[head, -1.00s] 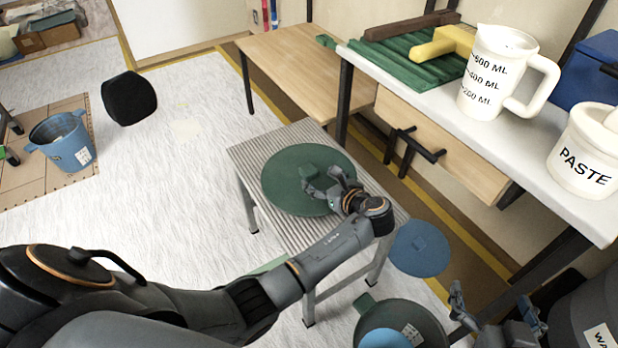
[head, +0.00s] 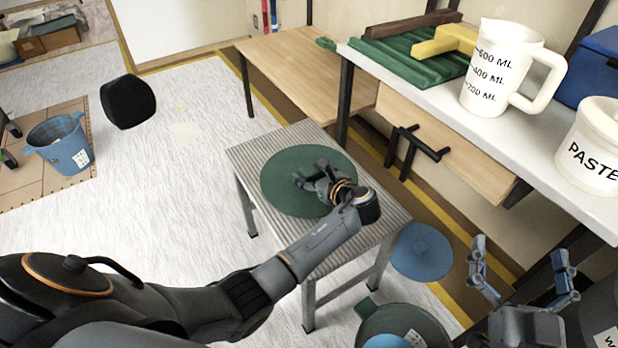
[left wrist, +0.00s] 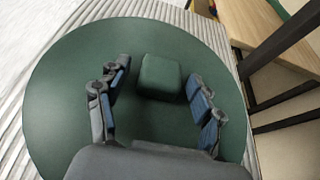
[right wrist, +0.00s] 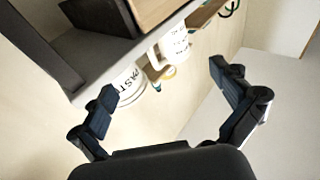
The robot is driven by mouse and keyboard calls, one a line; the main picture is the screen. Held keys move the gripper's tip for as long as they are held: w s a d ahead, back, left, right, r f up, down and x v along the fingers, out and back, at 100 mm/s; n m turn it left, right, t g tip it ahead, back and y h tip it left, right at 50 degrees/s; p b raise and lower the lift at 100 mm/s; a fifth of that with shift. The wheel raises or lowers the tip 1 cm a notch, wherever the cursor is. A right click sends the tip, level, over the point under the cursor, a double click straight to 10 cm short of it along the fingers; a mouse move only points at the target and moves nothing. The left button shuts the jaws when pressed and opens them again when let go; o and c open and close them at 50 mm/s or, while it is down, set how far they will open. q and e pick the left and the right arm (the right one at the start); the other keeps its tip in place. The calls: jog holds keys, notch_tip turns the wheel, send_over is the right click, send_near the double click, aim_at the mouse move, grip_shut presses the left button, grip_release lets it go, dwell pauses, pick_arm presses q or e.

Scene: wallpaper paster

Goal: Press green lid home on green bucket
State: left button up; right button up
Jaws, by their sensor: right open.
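The green lid (head: 283,192), a dark round disc with a square knob, lies flat on the ridged grey stool. My left gripper (head: 313,179) is over the lid, and its fingers hide most of the knob in the head view. In the left wrist view the gripper (left wrist: 160,103) is open, with the knob (left wrist: 160,77) between and just ahead of the spread fingers, gaps on both sides. A dark green bucket (head: 368,306), partly cut off at the bottom edge, stands on the floor, with something blue inside it. My right gripper (head: 524,268) is open and empty, right of the bucket.
A blue lid (head: 422,252) lies on the floor beside the stool (head: 245,160). A blue bucket (head: 62,147) stands far left. The shelf at right holds a measuring jug (head: 492,70), a paste pot (head: 590,145) and green slats (head: 400,60).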

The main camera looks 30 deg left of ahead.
pick_arm(q)
jog(key=c, duration=1.1)
jog(key=shift+o, duration=0.2)
jog(key=shift+r, duration=0.1)
